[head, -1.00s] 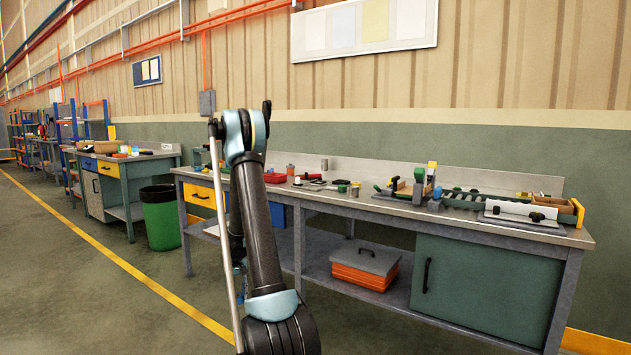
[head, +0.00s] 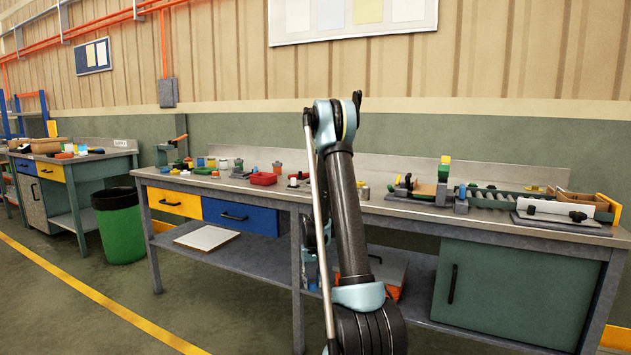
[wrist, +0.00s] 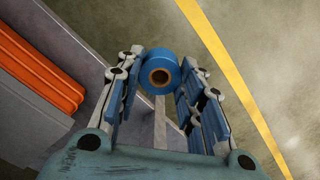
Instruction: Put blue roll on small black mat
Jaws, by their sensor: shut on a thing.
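The blue roll (wrist: 157,58), with a brown core, is held between the blue-padded fingers of my gripper (wrist: 160,78) in the wrist view. Its round end faces the camera. The floor shows beyond it, and my gripper is beside the bench, off its top. In the head view my arm stands in front of the bench and hides most of the gripper; I cannot make out the roll there. I cannot pick out the small black mat with certainty in either view.
A long workbench (head: 400,203) carries small parts at its left and a roller conveyor (head: 505,198) at its right. A red box (head: 263,178) sits on its top. Orange cases (wrist: 45,65) lie on the lower shelf. A green bin (head: 120,232) stands left, with open floor in front.

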